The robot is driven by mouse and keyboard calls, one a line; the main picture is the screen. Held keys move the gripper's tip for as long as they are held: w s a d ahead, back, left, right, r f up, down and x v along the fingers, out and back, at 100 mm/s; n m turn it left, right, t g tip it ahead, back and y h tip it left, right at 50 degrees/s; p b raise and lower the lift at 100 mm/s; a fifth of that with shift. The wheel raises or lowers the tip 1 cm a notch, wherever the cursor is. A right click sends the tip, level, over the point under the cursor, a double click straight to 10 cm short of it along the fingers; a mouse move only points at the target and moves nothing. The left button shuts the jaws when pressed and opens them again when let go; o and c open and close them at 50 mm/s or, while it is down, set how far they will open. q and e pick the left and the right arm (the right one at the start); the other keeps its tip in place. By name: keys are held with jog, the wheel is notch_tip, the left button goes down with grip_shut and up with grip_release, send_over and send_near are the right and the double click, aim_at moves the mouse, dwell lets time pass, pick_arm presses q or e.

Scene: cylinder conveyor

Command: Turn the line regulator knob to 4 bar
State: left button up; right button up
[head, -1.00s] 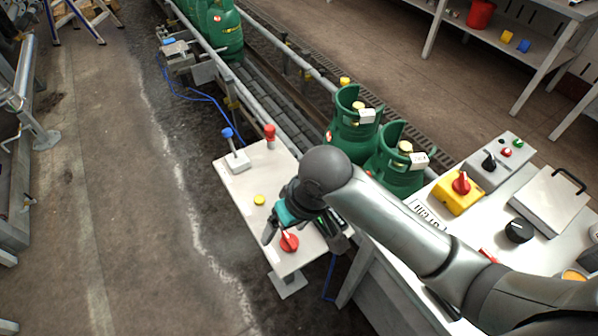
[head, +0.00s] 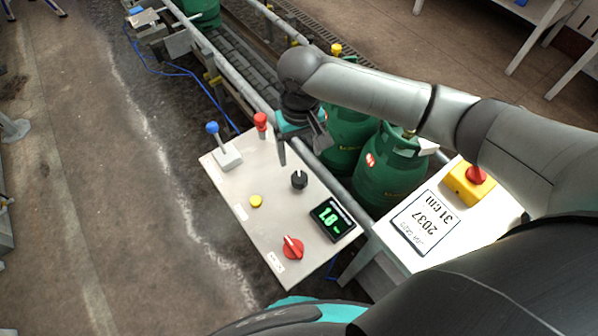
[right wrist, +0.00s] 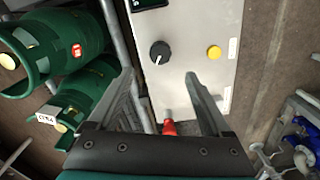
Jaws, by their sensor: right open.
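A small black knob (head: 299,180) with a pale pointer mark stands on the light panel (head: 225,193), beside a dark display (head: 332,218) that reads about 1.8. The knob also shows in the right wrist view (right wrist: 160,52), ahead of the fingertips. My right gripper (head: 302,150) is open and empty, just behind and above the knob, not touching it. In the right wrist view its two fingers (right wrist: 160,80) are spread apart, with the knob beyond them. My left gripper is not in view.
The panel also carries a red rotary knob (head: 292,248), a yellow button (head: 256,201), a blue-topped lever (head: 226,150) and a red-topped part (head: 261,124). Green gas cylinders (head: 388,172) stand on the conveyor close to my right arm. A white side table (head: 385,235) adjoins at right.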

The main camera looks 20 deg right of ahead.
aim_at(300, 177)
notch_tip(300, 177, down, 10)
jog(key=shift+w+r+b, duration=0.1)
jog(key=shift+r+b, duration=0.1)
jog(key=shift+b, duration=0.9)
jog(key=shift+f, duration=0.3)
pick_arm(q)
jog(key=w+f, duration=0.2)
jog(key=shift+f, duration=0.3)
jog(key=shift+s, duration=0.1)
pick_arm(e)
jog(key=c, duration=0.3)
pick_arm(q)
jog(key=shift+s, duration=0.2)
pick_arm(e)
grip_shut()
